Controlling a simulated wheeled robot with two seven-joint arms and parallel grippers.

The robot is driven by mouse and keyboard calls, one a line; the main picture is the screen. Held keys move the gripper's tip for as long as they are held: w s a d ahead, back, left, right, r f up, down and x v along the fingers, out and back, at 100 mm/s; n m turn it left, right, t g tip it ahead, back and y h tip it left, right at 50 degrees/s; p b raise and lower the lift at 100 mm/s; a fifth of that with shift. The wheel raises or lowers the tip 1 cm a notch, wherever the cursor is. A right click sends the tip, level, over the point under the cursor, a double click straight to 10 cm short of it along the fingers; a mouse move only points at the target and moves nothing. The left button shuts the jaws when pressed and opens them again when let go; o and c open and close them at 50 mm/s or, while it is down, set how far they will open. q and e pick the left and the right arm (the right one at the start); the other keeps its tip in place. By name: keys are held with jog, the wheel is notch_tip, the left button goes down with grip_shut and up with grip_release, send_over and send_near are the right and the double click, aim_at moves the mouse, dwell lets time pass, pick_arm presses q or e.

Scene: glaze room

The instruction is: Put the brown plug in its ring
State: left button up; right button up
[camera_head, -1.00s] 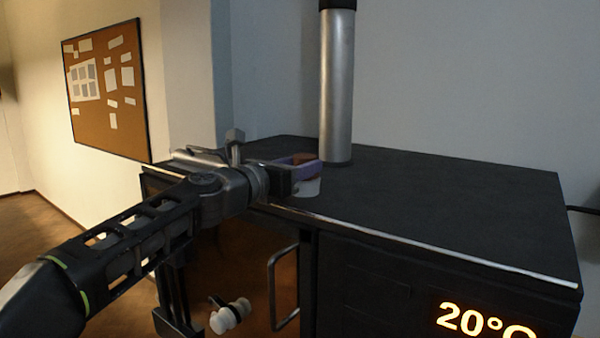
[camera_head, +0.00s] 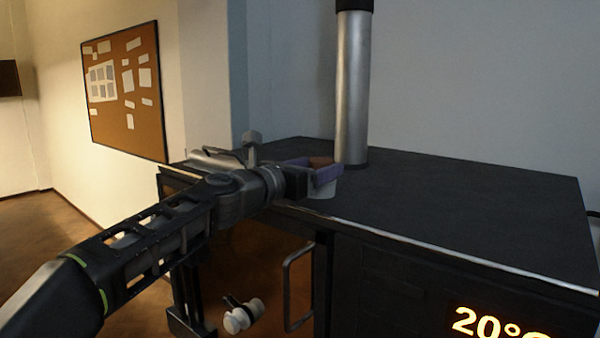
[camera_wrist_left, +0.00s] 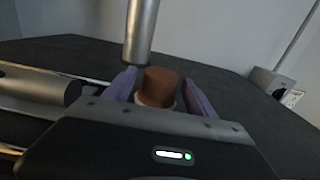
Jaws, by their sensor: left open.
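The brown plug (camera_head: 320,161) stands upright on the dark kiln-like top near its front left edge. In the left wrist view the plug (camera_wrist_left: 160,84) is between the two purple fingers. A pale cup-like ring (camera_head: 323,191) is around or under its lower part; a light rim (camera_wrist_left: 155,101) shows there in the wrist view. I cannot tell how deep the plug sits. My left gripper (camera_head: 312,172) is open, its fingers on either side of the plug, with a gap visible at least on the right. My right gripper is out of view.
A metal pipe (camera_head: 352,90) rises from the black top (camera_head: 460,205) just behind the plug. The top's right side is clear. A door handle (camera_head: 299,288) and a lit temperature display (camera_head: 500,325) are on the front. A small grey box (camera_wrist_left: 272,82) stands at the right.

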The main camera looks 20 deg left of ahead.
pick_arm(q)
jog(key=shift+s+a+r, duration=0.15)
jog(key=shift+s, duration=0.15)
jog(key=b+v, duration=0.2)
jog(key=v, duration=0.9)
jog(key=shift+s+b, duration=0.2)
jog(key=shift+b, duration=0.1)
